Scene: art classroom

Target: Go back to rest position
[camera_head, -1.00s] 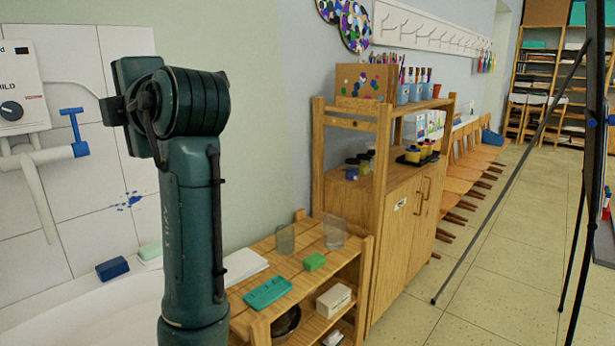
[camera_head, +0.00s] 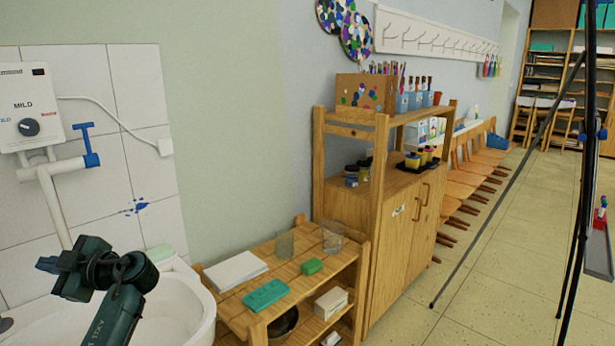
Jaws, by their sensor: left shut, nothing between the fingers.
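My left arm comes in at the bottom left of the head view, over the white sink. My left gripper (camera_head: 62,272) is at its end, dark green and small in the picture. It is shut, with nothing held, and hangs in front of the sink's tiled back wall. My right gripper is out of view.
A cabinet (camera_head: 392,245) stands behind.

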